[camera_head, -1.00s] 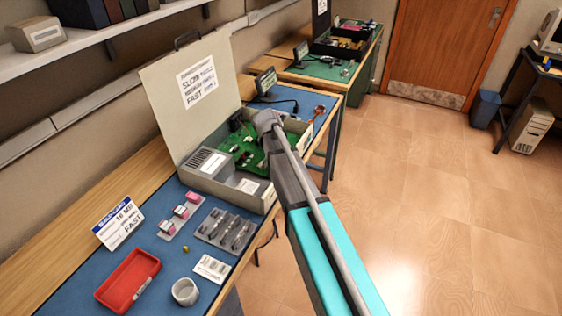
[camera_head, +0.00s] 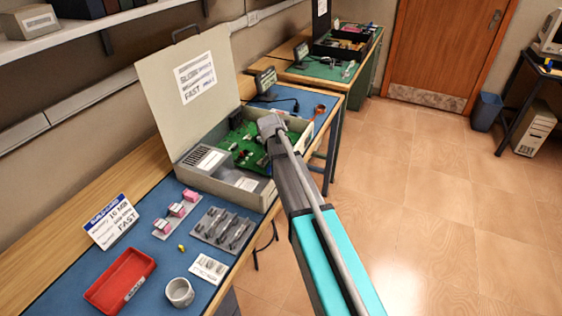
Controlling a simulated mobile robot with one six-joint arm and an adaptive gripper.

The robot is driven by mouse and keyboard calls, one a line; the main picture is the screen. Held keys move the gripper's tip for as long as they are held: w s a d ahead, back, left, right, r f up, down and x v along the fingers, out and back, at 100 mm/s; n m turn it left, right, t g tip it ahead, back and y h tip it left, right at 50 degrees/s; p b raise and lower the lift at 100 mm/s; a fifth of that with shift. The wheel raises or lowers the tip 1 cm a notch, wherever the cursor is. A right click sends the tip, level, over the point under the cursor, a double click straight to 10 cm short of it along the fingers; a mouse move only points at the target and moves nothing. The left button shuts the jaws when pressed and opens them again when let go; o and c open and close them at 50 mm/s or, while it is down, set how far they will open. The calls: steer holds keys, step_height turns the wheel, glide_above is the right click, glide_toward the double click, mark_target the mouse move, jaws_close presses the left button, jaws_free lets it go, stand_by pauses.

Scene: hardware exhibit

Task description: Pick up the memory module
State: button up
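A grey tray (camera_head: 222,230) on the blue bench mat holds several dark, slim parts that look like memory modules. I cannot tell which one is the memory module of the task. An open beige computer case (camera_head: 222,188) with a green circuit board (camera_head: 243,145) stands behind the tray, its lid raised. My arm reaches in from the lower right, and its grey end joint is over the right side of the case. My gripper's fingers do not show, so whether they hold anything is hidden.
On the blue mat (camera_head: 160,262) are a red tray (camera_head: 118,284), a grey cup (camera_head: 180,291), a white card (camera_head: 208,268), pink-topped parts (camera_head: 177,209), a small yellow piece (camera_head: 181,247) and a sign (camera_head: 111,221). A second bench (camera_head: 325,69) stands behind.

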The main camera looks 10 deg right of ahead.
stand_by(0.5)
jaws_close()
